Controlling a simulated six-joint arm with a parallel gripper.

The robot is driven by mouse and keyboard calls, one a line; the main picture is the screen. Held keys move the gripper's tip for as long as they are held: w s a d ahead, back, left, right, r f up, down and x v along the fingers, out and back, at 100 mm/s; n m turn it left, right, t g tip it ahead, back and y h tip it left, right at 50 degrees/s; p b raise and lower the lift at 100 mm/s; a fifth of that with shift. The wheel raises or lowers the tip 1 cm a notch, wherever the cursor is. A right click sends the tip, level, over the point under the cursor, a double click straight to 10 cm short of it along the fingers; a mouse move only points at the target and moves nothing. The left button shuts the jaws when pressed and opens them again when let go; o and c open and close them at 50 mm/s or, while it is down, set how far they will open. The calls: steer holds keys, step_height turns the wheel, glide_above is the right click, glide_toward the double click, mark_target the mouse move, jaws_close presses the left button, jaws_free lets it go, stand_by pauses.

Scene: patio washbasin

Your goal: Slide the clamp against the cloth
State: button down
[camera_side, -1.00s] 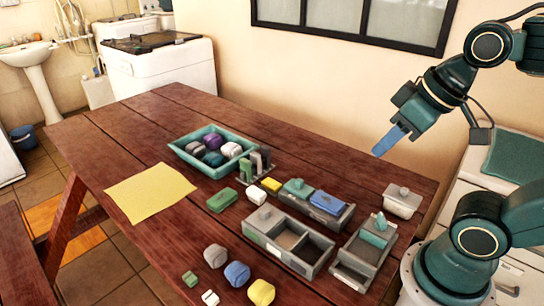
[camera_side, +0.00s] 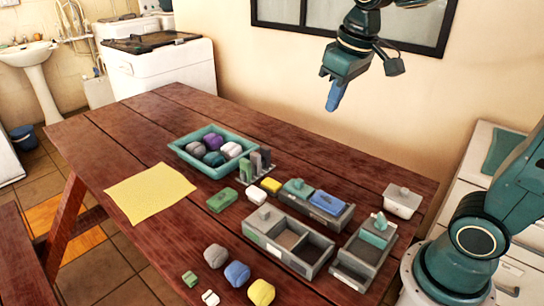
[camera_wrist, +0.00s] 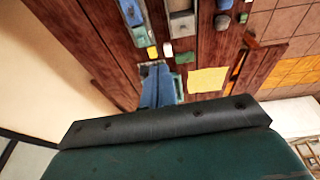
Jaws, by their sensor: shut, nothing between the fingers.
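The yellow cloth (camera_side: 150,193) lies flat on the left part of the wooden table; it also shows in the wrist view (camera_wrist: 207,80). No item is plainly a clamp. A green piece (camera_side: 222,200) lies to the right of the cloth with bare wood between them, and I cannot tell whether it is the clamp. My gripper (camera_side: 333,105) is high above the far side of the table, well apart from everything on it. Its blue fingers are shut together, empty, and point down; they also show in the wrist view (camera_wrist: 158,90).
A teal tray (camera_side: 181,152) of rounded pieces stands behind the cloth. A grey rack (camera_side: 266,170), white block (camera_side: 257,195) and yellow block (camera_side: 271,185) lie beside the green piece. Grey bins (camera_side: 300,262) fill the right side. Several loose pieces lie near the front edge.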

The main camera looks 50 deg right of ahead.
steer(key=w+d+f+g, duration=0.2)
steer(key=w+d+f, duration=0.15)
steer(key=w, duration=0.45)
steer(key=w+d+f+g, duration=0.1)
steer(key=w+d+f, duration=0.1)
steer(key=w+f, duration=0.35)
steer(key=w+d+f+g, duration=0.1)
steer(key=w+d+f, duration=0.1)
steer(key=w+f, duration=0.3)
steer(key=w+d+f+g, duration=0.1)
steer(key=w+d+f, duration=0.2)
steer(key=f, duration=0.6)
steer(key=shift+w+f+g+y, duration=0.2)
steer(key=shift+w+g+y, duration=0.15)
steer(key=shift+w, duration=0.65)
steer(key=shift+f, duration=0.1)
glide_toward(293, 185)
steer(key=w+f, duration=0.1)
steer(key=f, duration=0.2)
steer(key=w+f, duration=0.1)
steer(key=f, duration=0.1)
steer(key=shift+w+f, duration=0.3)
steer(key=shift+f, duration=0.05)
steer(key=shift+s+r, duration=0.2)
steer(key=shift+s, duration=1.7)
